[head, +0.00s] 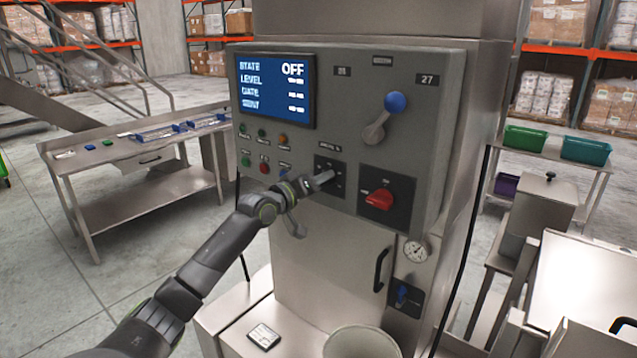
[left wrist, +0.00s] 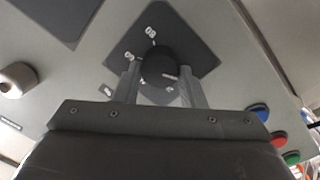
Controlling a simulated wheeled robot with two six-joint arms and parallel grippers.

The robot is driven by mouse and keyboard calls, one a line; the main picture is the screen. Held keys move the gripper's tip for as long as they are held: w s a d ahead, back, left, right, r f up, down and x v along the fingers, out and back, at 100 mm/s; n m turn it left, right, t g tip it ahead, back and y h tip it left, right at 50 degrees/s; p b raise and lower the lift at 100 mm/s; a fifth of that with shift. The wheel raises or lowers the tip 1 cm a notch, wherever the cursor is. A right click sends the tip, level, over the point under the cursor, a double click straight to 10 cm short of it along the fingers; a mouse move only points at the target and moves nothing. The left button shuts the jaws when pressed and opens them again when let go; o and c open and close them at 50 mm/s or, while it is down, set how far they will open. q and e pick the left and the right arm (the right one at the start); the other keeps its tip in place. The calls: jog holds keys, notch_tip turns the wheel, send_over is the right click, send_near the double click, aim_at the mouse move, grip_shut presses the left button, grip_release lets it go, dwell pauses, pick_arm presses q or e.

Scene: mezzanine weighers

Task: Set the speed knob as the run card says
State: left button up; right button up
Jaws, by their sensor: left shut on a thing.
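The speed knob (left wrist: 158,66) is a round black knob on a dark square plate with white scale marks, which are too small to read surely. In the left wrist view it sits between the two fingers of my left gripper (left wrist: 158,86), which is shut on it. A short light line shows on the knob's lower right. In the head view my left gripper (head: 322,179) reaches the dark plate (head: 331,165) and hides most of the knob. A small card (head: 264,336) lies on the metal ledge below; its writing is unreadable. My right gripper is not in view.
The panel has a blue screen (head: 275,88) reading OFF, several coloured buttons, a red rotary switch (head: 379,199) right of the knob, and a blue-balled lever (head: 395,102) above. A round bin (head: 362,343) stands below. A side table (head: 140,190) is at left.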

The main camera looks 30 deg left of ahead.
pick_arm(q)
jog(key=m+b, duration=0.2)
jog(key=m, duration=0.5)
jog(key=m+y+b, duration=0.1)
jog(key=m+b, duration=0.1)
jog(key=m, duration=0.5)
jog(key=m+b, duration=0.2)
jog(key=m, duration=0.6)
jog(key=shift+d+y, duration=0.3)
jog(key=shift+d, duration=0.1)
dwell(0.4)
jog(key=o, duration=1)
jog(key=shift+f, duration=0.1)
jog(key=shift+s, duration=0.1)
